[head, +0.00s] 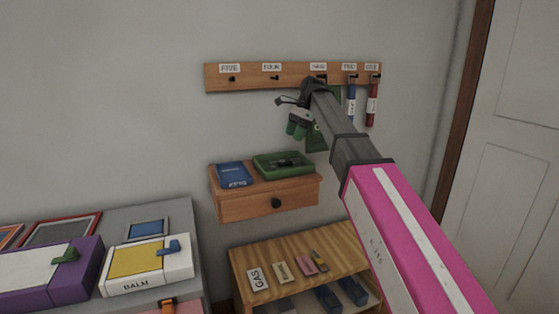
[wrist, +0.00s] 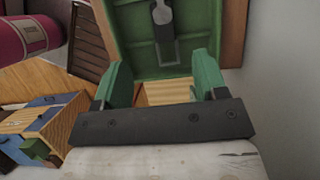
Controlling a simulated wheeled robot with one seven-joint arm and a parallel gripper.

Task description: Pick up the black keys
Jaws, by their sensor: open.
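The black keys (head: 288,161) lie in a small green tray (head: 258,166) on the wooden wall shelf. In the wrist view a dark key shape with a grey, rounded head (wrist: 163,18) lies inside the green tray (wrist: 118,28), near the top of the picture. My gripper (head: 297,124) hangs above the shelf in the head view, clear of the tray. Its two green fingers are apart with nothing between them (wrist: 162,66), and the near edge of the tray lies just beyond them in the wrist view. The keys' lower part is hard to make out.
A hook rack (head: 250,78) above holds blue (head: 351,101) and red (head: 372,104) hanging items, plus a green one (head: 316,140) partly behind my arm. A wooden cabinet (head: 245,260) stands below.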

